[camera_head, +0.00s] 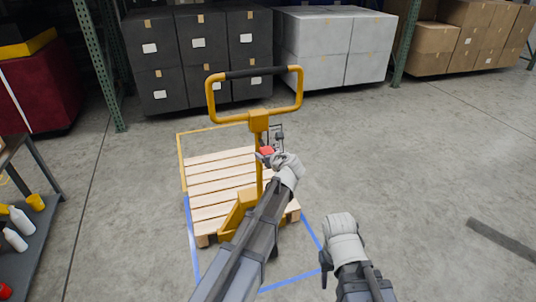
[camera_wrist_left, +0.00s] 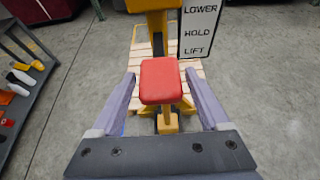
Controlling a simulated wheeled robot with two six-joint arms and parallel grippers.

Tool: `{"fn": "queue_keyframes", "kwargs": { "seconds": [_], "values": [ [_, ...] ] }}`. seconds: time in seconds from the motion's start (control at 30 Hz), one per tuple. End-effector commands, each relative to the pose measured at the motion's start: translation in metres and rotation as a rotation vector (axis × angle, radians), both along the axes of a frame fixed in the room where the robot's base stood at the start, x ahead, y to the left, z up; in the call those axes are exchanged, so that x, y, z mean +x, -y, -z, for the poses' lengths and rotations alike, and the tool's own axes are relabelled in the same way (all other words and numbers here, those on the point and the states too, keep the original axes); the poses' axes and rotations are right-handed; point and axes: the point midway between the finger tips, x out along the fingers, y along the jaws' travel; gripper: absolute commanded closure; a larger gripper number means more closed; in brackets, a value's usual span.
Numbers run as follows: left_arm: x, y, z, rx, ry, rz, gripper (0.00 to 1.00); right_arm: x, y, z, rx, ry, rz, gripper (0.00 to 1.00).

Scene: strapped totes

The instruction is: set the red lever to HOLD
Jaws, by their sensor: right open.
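The red lever (camera_head: 266,150) is on the yellow column of a pallet jack (camera_head: 258,122), below its loop handle. In the left wrist view its red knob (camera_wrist_left: 161,80) fills the middle on a yellow stem. A white label (camera_wrist_left: 199,30) beside it reads LOWER, HOLD, LIFT from top to bottom. The knob appears just below LIFT, but the angle hides which mark it stands at. My left gripper (camera_wrist_left: 160,73) is open, one finger on each side of the knob with narrow gaps. My right gripper (camera_head: 324,270) is open and empty, low over the floor.
A wooden pallet (camera_head: 215,185) lies behind the jack's column, within blue floor tape (camera_head: 293,280). A shelf with bottles (camera_head: 40,235) stands at the left. Dark totes (camera_head: 160,85) and grey totes (camera_head: 340,45) line the back. The floor at right is clear except a dark strip (camera_head: 500,240).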

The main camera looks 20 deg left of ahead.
Motion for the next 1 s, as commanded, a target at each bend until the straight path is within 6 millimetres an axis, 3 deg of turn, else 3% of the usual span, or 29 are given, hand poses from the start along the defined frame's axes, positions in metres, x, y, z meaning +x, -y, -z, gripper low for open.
{"fn": "queue_keyframes", "kwargs": {
  "seconds": [0.1,0.47,1.0],
  "values": [
    [0.0,0.0,0.0,0.0,0.0,0.0,0.1,0.0,0.0,0.0,0.0,0.0,0.0,0.5],
    [-0.005,0.003,-0.003,0.0,0.0,0.001,0.1,0.0,0.0,-0.003,0.0,0.0,0.0,0.5],
    [-0.059,0.039,-0.033,0.0,0.0,0.001,0.1,0.0,0.0,-0.033,0.0,0.0,0.0,0.5]
  ]
}}
